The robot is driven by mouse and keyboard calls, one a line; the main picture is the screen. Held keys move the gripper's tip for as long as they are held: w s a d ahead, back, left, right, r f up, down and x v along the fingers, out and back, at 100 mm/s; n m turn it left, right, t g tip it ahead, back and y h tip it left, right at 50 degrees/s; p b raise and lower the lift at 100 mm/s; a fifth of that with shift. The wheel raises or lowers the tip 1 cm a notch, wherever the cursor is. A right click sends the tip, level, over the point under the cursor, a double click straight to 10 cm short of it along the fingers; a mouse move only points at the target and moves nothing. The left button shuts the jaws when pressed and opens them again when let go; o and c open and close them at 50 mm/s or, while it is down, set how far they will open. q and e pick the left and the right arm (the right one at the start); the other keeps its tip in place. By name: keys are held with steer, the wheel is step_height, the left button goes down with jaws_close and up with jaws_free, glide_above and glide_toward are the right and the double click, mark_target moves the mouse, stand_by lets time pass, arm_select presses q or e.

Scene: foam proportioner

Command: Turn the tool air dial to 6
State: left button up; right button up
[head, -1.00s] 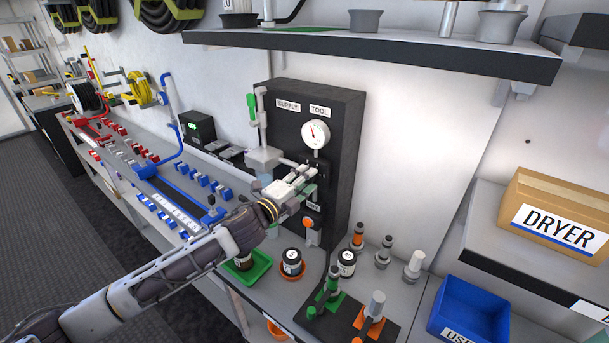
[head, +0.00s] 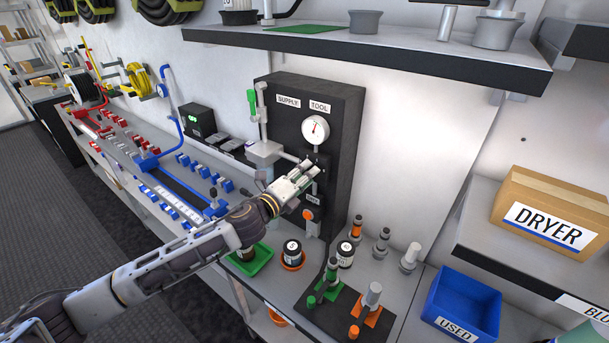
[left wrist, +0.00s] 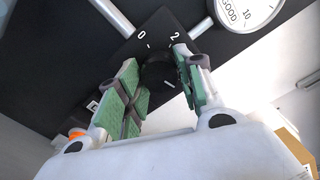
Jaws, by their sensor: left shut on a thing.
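The tool air dial is a black knob (left wrist: 158,74) on a dark square plate (left wrist: 160,22) with white numbers; 0 and 2 are readable in the left wrist view, while the gripper hides other marks. My left gripper (head: 312,169) is at the black panel below the TOOL gauge. In the left wrist view its green-padded fingers (left wrist: 158,64) stand on either side of the knob and are shut on it. The round white gauge (head: 315,129) sits above the dial under the TOOL label (head: 320,106). My right gripper is not in view.
A grey pipe and valve with a green handle (head: 252,104) stand left of the panel. An orange knob (head: 308,214) sits below the gripper. Jars, a green tray (head: 262,262) and green and orange fittings crowd the bench. A shelf (head: 450,66) hangs above.

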arm_select(q)
steer(key=shift+f, duration=0.1)
steer(key=shift+c, duration=0.2)
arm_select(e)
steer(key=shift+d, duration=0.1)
arm_select(q)
steer(key=o, duration=1)
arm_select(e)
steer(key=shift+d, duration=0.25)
arm_select(q)
steer(key=shift+o, duration=0.2)
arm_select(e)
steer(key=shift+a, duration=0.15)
arm_select(q)
steer(key=shift+s, duration=0.1)
steer(key=v, duration=1.1)
steer(key=shift+s+a, duration=0.25)
steer(key=shift+s, duration=0.05)
